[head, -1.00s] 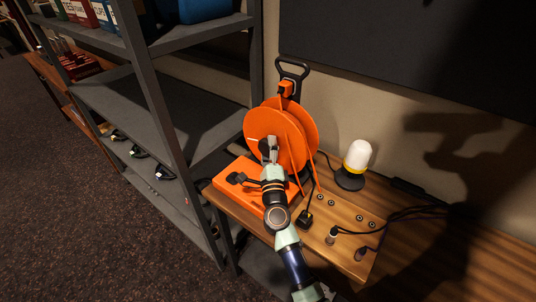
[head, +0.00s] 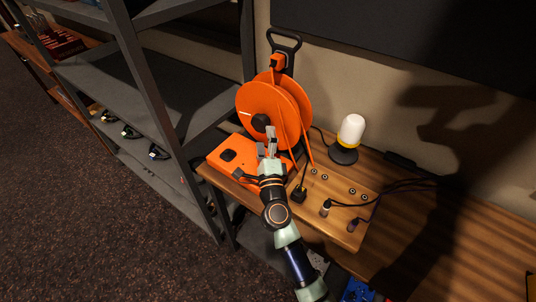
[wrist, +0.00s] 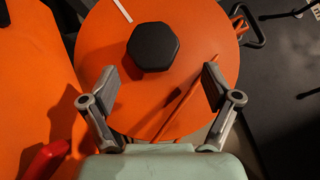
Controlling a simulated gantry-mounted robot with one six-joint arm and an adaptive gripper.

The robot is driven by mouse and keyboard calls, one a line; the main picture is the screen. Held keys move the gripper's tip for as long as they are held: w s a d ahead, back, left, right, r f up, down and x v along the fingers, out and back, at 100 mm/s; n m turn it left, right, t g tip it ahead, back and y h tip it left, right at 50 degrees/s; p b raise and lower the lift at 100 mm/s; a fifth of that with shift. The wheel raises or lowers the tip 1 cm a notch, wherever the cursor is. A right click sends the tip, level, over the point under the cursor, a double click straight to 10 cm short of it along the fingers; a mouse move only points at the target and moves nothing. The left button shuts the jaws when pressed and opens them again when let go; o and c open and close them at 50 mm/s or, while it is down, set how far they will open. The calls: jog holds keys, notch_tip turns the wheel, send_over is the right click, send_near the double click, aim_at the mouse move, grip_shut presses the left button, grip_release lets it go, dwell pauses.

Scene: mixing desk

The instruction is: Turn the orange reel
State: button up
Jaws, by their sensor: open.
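The orange reel (head: 290,105) stands upright on the wooden desk, with two round discs and a black carry handle (head: 286,42) above it. In the wrist view the reel's orange disc (wrist: 190,40) fills the middle, with a black hexagonal hub knob (wrist: 153,47) and a short white line near the rim. My gripper (head: 267,142) is in front of the lower part of the disc. In the wrist view my gripper (wrist: 163,90) is open, its two fingers spread below the hub and on either side of it, with nothing between them but the disc's face behind.
An orange base box (head: 232,156) lies in front of the reel. A white and yellow lamp (head: 349,135) stands to the right, beside a wooden socket panel (head: 340,212) with black plugs and cables. A grey metal shelf (head: 130,80) rises at the left.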

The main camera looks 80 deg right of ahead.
jog(key=a, duration=0.2)
jog(key=s+a, duration=0.1)
jog(key=a, duration=0.2)
jog(key=s+a, duration=0.1)
jog(key=a, duration=0.2)
jog(key=shift+s+a, duration=0.15)
jog(key=shift+a, duration=0.1)
